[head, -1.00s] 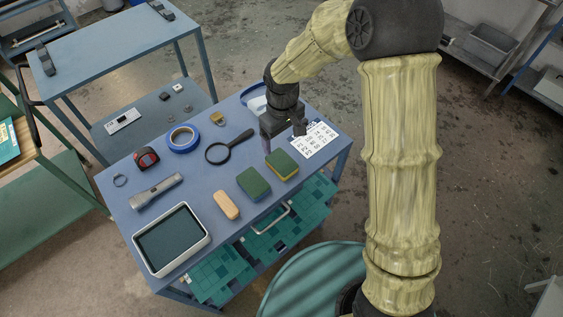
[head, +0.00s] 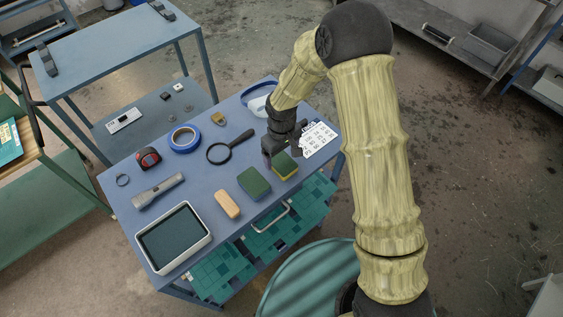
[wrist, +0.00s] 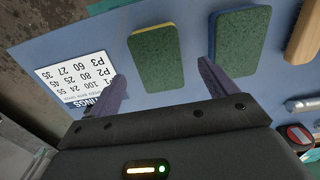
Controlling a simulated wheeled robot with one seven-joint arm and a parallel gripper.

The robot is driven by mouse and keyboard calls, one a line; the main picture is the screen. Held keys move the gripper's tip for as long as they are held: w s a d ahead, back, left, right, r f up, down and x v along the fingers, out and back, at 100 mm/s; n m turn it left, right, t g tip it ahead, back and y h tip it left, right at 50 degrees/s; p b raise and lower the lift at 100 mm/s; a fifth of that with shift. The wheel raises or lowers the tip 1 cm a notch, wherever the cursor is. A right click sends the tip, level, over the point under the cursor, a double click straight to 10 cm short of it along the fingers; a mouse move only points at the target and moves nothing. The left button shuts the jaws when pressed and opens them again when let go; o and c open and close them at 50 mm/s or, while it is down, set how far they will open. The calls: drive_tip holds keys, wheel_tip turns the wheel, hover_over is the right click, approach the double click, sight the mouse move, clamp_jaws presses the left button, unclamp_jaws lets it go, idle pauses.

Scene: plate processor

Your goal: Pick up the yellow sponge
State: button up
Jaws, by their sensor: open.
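The yellow sponge (head: 285,165) lies on the blue table top near its front right part. It has a green scouring top and a yellow lower edge. In the wrist view the yellow sponge (wrist: 163,57) shows ahead, between the lines of my two fingers. My gripper (wrist: 163,76) is open and empty, its fingers apart. In the head view my gripper (head: 280,152) is just behind the sponge; I cannot tell whether it touches it. A similar green sponge with a blue edge (wrist: 241,40) lies beside it, also in the head view (head: 254,183).
A printed card (head: 319,139) lies right of my gripper. A magnifying glass (head: 222,151), blue tape roll (head: 184,139), wooden-coloured brush (head: 227,204), flashlight (head: 159,191) and framed tray (head: 174,238) lie to the left. Bare table surrounds the brush.

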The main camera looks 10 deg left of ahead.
sight(282, 161)
drive_tip(key=shift+w+f+p, duration=0.15)
drive_tip(key=shift+f+p, duration=0.2)
drive_tip(key=shift+f, duration=1.35)
drive_tip(key=c, duration=1.1)
